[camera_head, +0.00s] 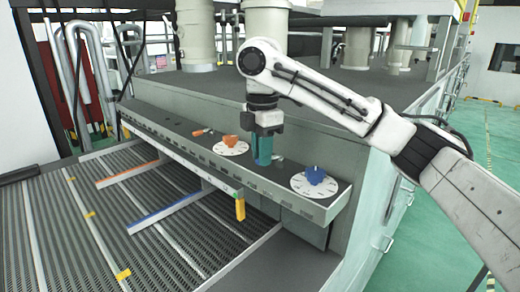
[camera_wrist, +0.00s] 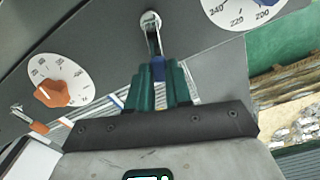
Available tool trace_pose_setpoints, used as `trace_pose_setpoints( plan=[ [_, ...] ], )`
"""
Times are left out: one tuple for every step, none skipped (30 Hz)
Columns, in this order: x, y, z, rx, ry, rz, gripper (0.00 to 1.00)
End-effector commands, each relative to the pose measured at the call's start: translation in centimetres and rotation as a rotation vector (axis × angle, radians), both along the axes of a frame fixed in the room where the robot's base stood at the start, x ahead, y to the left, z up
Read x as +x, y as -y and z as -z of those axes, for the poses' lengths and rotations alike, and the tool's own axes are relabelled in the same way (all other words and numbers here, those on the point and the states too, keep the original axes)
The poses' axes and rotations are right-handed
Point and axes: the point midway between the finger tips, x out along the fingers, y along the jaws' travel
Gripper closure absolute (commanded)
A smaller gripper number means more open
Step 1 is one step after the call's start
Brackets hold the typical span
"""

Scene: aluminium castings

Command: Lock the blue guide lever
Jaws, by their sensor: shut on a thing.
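My gripper (camera_head: 263,158) is over the console ledge, between the two dials, with its green fingers pointing down. In the wrist view, my gripper (camera_wrist: 160,76) is shut on the blue guide lever (camera_wrist: 158,67). A strip of the blue handle shows between the fingers, and its metal shank runs up to a round pivot (camera_wrist: 150,20). In the head view the fingers hide this lever. The lever's lock position cannot be told.
An orange-knobbed dial (camera_head: 231,147) is left of my gripper and a blue-knobbed dial (camera_head: 315,183) is right. An orange lever (camera_head: 203,131) lies farther left. Below, a ribbed conveyor bed (camera_head: 60,235) carries an orange guide rail (camera_head: 130,174) and a blue guide rail (camera_head: 165,215).

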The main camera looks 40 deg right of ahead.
Motion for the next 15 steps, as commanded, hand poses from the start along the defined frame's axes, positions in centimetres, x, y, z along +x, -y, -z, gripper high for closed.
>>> trace_pose_setpoints(
  plan=[
    [-0.2, 0.0, -0.1, -0.001, 0.003, -0.037, 1.0],
    [-0.3, 0.0, -0.1, 0.0, 0.003, -0.06, 1.0],
    [-0.4, 0.0, -0.1, -0.001, 0.003, -0.09, 1.0],
    [-0.5, -0.1, -0.1, -0.001, 0.003, -0.111, 1.0],
    [-0.6, -0.1, -0.1, -0.001, 0.003, -0.131, 1.0],
    [-0.8, -0.1, -0.1, -0.001, 0.003, -0.157, 1.0],
    [-0.8, -0.1, -0.1, -0.001, 0.003, -0.173, 1.0],
    [-0.9, -0.1, -0.1, -0.001, 0.003, -0.191, 1.0],
    [-1.0, -0.1, -0.1, -0.001, 0.003, -0.211, 1.0],
    [-1.1, -0.1, -0.1, -0.001, 0.003, -0.226, 1.0],
    [-1.1, -0.1, -0.1, -0.001, 0.003, -0.238, 1.0],
    [-1.2, -0.1, -0.1, -0.001, 0.003, -0.255, 1.0],
    [-1.3, -0.1, -0.1, -0.001, 0.003, -0.265, 1.0],
    [-1.3, -0.1, -0.1, -0.001, 0.003, -0.274, 1.0],
    [-1.4, -0.1, -0.1, -0.001, 0.003, -0.286, 1.0]
  ],
)
